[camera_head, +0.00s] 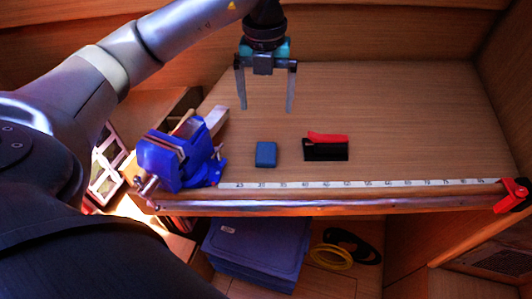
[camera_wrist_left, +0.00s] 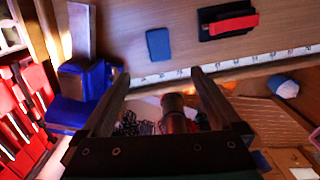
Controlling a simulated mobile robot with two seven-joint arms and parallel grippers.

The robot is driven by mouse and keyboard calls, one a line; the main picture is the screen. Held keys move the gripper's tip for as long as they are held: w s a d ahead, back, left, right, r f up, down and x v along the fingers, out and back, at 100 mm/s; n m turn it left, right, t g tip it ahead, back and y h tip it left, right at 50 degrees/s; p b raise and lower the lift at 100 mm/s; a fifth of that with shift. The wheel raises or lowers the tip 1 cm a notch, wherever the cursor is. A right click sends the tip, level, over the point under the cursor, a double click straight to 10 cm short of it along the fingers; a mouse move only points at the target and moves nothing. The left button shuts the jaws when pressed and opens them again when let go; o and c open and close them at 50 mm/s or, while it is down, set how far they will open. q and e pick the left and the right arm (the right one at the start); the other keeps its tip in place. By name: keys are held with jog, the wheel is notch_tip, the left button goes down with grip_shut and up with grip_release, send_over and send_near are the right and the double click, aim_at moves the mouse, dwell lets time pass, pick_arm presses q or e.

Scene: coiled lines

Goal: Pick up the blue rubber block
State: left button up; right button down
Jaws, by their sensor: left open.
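The blue rubber block (camera_head: 266,154) lies flat on the wooden bench top, between the blue vise and a black and red object. It also shows in the left wrist view (camera_wrist_left: 158,43), beyond the fingertips. My left gripper (camera_head: 266,104) is open and empty, pointing down. In the head view it appears above the block in the picture, apart from it. In the left wrist view its two fingers (camera_wrist_left: 160,75) are spread with nothing between them at the tips. My right gripper is in neither view.
A blue vise (camera_head: 172,163) stands at the bench's left end. A black and red object (camera_head: 326,151) lies right of the block. A ruler strip (camera_head: 350,184) runs along the front edge. Below are a blue crate (camera_head: 255,250) and coiled lines (camera_head: 331,257).

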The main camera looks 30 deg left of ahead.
pick_arm(q)
send_over(266, 152)
jog(key=shift+n, duration=0.3)
jog(key=f, duration=1)
jog(key=shift+s+a+p, duration=0.1)
jog(key=shift+s+p, duration=0.1)
jog(key=shift+p, duration=0.15)
jog(key=shift+w+f+p, duration=0.2)
jog(key=shift+f+p, duration=0.25)
jog(key=shift+f, duration=2.15)
jog(key=shift+c, duration=0.4)
jog(key=c, duration=1.3)
jog(key=shift+c, duration=0.4)
jog(key=shift+r, duration=0.15)
